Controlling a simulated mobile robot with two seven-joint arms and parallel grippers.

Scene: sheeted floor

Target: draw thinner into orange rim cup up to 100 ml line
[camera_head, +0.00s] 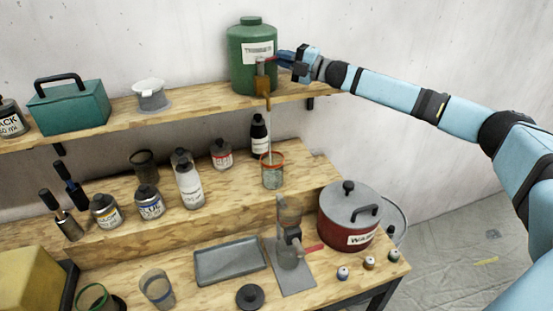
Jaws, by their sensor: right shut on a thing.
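A green thinner container (252,38) stands on the upper shelf, its label facing out. A tap with a brownish outlet (263,88) is on its front. My right gripper (277,58) reaches in from the right and is shut on the tap's red lever (269,59). A thin pale stream (269,130) runs from the outlet straight down to the orange rim cup (272,177) on the middle shelf. The cup is clear, upright and seems to hold some liquid. Its level against the lines is too small to read. My left gripper is not in view.
A dark bottle (260,134) stands just behind the cup, and a small labelled jar (221,154) is to its left. A red lidded pot (348,217), a stand with a clear vessel (289,232) and a grey tray (229,261) are lower down. Several paint bottles stand at left.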

